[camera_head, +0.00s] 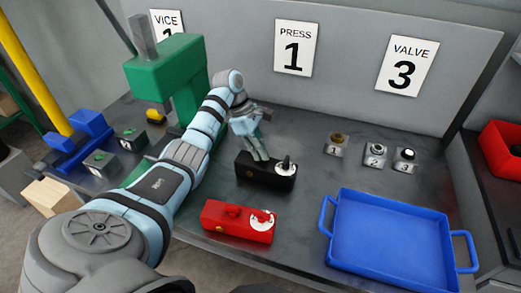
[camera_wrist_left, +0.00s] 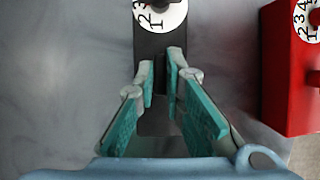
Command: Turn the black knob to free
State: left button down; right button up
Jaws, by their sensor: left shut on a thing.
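A black box (camera_head: 263,178) lies on the grey bench, with a white numbered dial (camera_head: 286,169) and a dark upright pointer on its right end. The dial also shows at the top of the left wrist view (camera_wrist_left: 172,17). My left gripper (camera_head: 262,157) is over the left part of the black box. In the left wrist view its green-padded fingers (camera_wrist_left: 165,82) are shut on a narrow black part on the box's top, apparently the black knob. The fingers hide most of it, and its setting cannot be read. My right gripper is not in view.
A red box (camera_head: 225,222) with a similar dial stands just in front. A blue tray (camera_head: 335,262) is at the right front. Several small numbered parts (camera_head: 374,155) sit behind the tray. A green press (camera_head: 165,75) stands at the back left.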

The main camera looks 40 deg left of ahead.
pick_arm(q)
jog(key=shift+s, duration=0.1)
jog(key=n+t+y+p, duration=0.1)
jog(key=n+p, duration=0.1)
jog(key=n, duration=0.2)
jog(key=shift+s, duration=0.1)
jog(key=n+p, duration=0.1)
jog(key=n, duration=0.1)
jog(key=n+t+y, duration=0.1)
jog(key=n, duration=0.1)
jog(key=n+y+p, duration=0.1)
jog(key=n, duration=0.1)
jog(key=shift+d+n+t+p, duration=0.25)
jog(key=shift+n+t+p, duration=0.05)
jog(key=shift+n+t, duration=0.1)
jog(key=n+y+p, duration=0.1)
jog(key=n, duration=0.2)
jog(key=shift+s+n, duration=0.1)
jog(key=shift+n, duration=0.2)
jog(key=shift+d+f+n+y+p, duration=0.15)
jog(key=shift+n+y+p, duration=0.55)
jog(key=shift+n, duration=1.1)
jog(key=c, duration=1.7)
grip_release()
